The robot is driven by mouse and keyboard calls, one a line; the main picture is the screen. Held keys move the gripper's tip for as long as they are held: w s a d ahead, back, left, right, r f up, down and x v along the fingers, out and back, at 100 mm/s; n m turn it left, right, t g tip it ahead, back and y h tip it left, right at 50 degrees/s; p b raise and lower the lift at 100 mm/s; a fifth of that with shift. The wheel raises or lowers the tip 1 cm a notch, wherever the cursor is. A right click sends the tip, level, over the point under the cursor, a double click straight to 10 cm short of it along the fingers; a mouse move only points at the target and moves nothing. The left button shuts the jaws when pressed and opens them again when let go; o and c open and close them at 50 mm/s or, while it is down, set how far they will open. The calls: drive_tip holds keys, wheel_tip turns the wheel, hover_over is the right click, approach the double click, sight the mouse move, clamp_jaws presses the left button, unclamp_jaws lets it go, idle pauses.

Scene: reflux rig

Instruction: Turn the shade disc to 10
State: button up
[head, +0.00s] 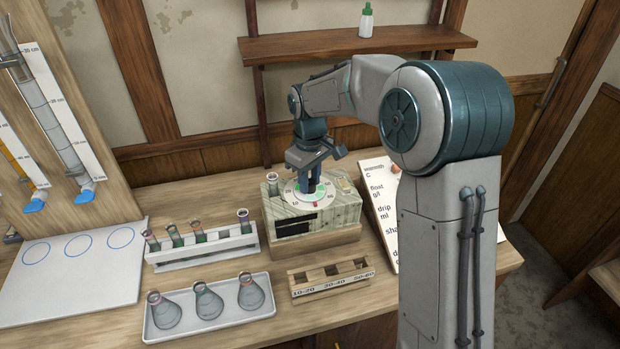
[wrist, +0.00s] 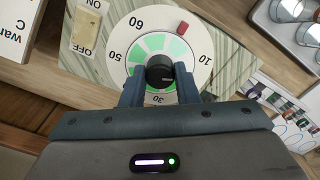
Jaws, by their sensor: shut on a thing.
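The shade disc (wrist: 125,75) is a white dial with numbers round its rim and green wedges of different depth inside; it also shows in the head view (head: 296,201). A red marker (wrist: 183,28) at its rim lies between 60 and 10, slightly closer to 10 in the wrist view. A black knob (wrist: 159,70) stands at the disc's centre. My gripper (wrist: 160,78) is shut on the knob, one finger on each side; in the head view (head: 312,188) it points down at the disc. The fingers hide part of the lower rim near 30.
The disc sits on a pale green streaked box (head: 345,212) with an ON/OFF switch (wrist: 86,25) and a vial (head: 273,184) at its back left. A test tube rack (head: 205,253), flask tray (head: 190,327) and labelled wooden block (head: 328,285) stand close by.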

sight(310, 182)
drive_tip(key=shift+r+n, duration=0.15)
drive_tip(key=shift+n, duration=0.95)
drive_tip(key=o, duration=1)
wheel_tip(310, 182, up, 14)
drive_tip(key=shift+f+b, duration=0.15)
drive_tip(key=shift+b, duration=0.25)
